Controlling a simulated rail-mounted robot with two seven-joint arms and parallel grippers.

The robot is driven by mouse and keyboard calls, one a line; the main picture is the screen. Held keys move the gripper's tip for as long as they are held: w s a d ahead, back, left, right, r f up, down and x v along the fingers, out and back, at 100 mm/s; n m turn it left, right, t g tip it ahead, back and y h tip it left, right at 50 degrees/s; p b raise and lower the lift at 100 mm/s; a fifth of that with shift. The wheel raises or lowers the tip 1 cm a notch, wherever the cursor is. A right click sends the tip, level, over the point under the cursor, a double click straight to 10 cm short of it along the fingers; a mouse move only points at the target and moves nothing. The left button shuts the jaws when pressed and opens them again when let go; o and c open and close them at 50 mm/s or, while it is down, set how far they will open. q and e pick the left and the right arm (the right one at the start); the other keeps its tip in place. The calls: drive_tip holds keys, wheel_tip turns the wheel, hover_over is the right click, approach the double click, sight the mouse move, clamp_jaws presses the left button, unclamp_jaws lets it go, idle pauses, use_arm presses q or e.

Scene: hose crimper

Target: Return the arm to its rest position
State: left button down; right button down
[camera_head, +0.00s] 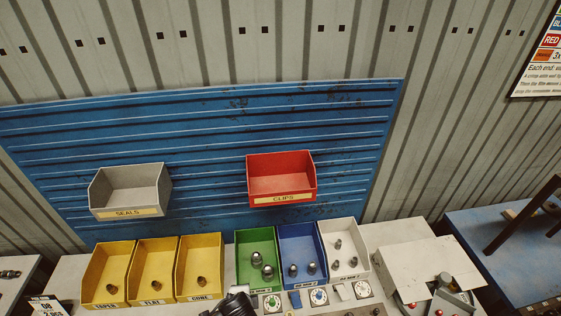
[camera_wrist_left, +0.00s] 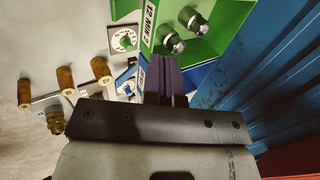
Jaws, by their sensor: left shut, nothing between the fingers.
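My left gripper (camera_wrist_left: 166,78) shows in the left wrist view with its dark fingers together and nothing visible between them. It is beside the green bin (camera_wrist_left: 228,45), which holds two metal fittings. In the head view a dark part (camera_head: 236,304), which looks like my left arm or gripper, shows at the bottom edge in front of the green bin; most of it is cut off. My right gripper is in neither view.
Yellow bins (camera_head: 108,298), a blue bin (camera_head: 299,240) and a white bin (camera_head: 343,235) line the bench. A grey SEALS bin (camera_head: 128,210) and red CLIPS bin (camera_head: 281,170) hang on the blue panel (camera_head: 210,145).

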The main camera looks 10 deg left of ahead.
use_arm(q)
drive_tip(key=s+d+r+n+t+h+p, duration=0.1)
drive_tip(key=s+r+n, duration=0.25)
drive_tip(key=r, duration=0.55)
drive_tip(key=s+d+r+n+t+h, duration=0.1)
drive_tip(key=s+r+n, duration=0.1)
drive_tip(key=r+n, duration=0.5)
drive_tip(key=s+a+f+g+p, duration=0.1)
drive_tip(key=s+a+f+g, duration=0.1)
drive_tip(key=s, duration=0.8)
drive_tip(key=s+a+f+n+g+p, duration=0.1)
drive_tip(key=s+a+f+g+p, duration=0.1)
drive_tip(key=s, duration=0.9)
drive_tip(key=shift+s+a+f, duration=0.25)
drive_tip(key=shift+f, duration=0.2)
